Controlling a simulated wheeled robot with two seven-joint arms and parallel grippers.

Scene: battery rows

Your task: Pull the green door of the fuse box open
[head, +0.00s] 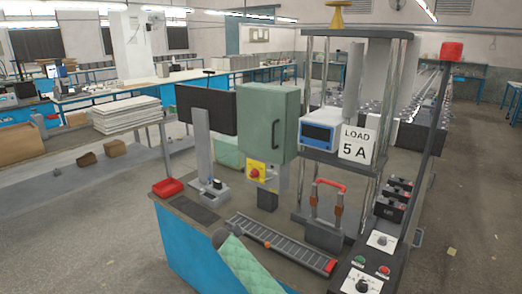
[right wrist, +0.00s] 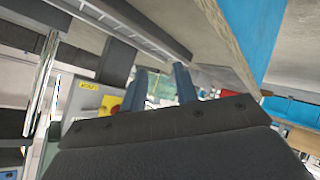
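The green door (head: 262,112) of the fuse box stands upright near the middle of the head view and looks closed. Its black handle (head: 276,135) runs vertically near the door's right edge. A yellow plate with a red knob (head: 255,171) sits below the door; a yellow and red part (right wrist: 110,104) also shows in the right wrist view. My right gripper (right wrist: 160,88) shows two blue-grey fingers spread apart, with nothing between them. The right wrist picture appears tilted. My left gripper is not in view.
A slotted grey rail (head: 280,243) lies on the bench. A blue-framed meter (head: 318,136) and a "LOAD 5 A" sign (head: 357,145) stand right of the door. A black panel (head: 206,110) stands left, close beside the box.

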